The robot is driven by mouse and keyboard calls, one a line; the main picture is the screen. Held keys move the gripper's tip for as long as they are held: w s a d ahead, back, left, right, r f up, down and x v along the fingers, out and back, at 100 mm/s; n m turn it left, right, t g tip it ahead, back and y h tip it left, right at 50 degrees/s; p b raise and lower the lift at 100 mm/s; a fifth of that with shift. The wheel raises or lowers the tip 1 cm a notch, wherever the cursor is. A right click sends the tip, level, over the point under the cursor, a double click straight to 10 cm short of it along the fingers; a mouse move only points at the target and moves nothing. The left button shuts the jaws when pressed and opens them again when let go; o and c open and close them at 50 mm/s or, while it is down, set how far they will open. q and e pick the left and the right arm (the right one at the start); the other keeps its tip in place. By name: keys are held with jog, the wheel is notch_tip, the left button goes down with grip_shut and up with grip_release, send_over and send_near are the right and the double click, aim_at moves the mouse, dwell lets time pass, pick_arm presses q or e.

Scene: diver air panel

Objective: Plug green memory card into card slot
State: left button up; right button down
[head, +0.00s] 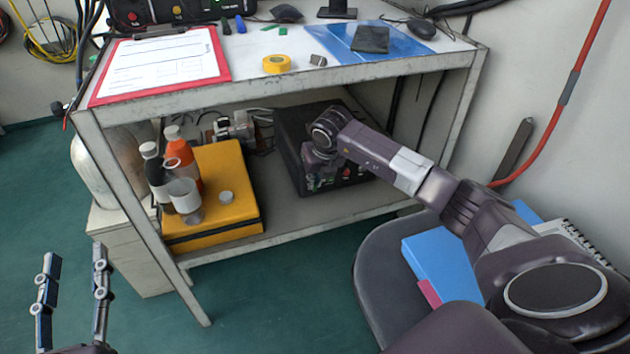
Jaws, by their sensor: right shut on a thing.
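My right arm reaches over the lower shelf. Its gripper (320,176) points at the front of a black box (290,124), dark against dark. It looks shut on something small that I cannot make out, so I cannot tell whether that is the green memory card. Small green pieces (282,31) lie on the tabletop near the back, beside blue ones (240,24); they are too small to identify. I cannot make out a card slot; the arm covers part of the box front. My left gripper (72,275) is open and empty, low at the left, above the green floor.
The worn metal table (290,80) holds a red clipboard (160,65), yellow tape (277,64) and a blue folder (385,42). Below, a yellow case (225,175) carries bottles (180,150) and a cup. A chair (375,265) with folders stands at right.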

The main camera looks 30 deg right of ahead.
jog(key=shift+w+d, duration=0.15)
jog(key=shift+w, duration=0.25)
dwell(0.8)
jog(key=c, duration=2)
grip_release()
jog(key=v, duration=1.2)
jog(key=shift+s+f, duration=0.1)
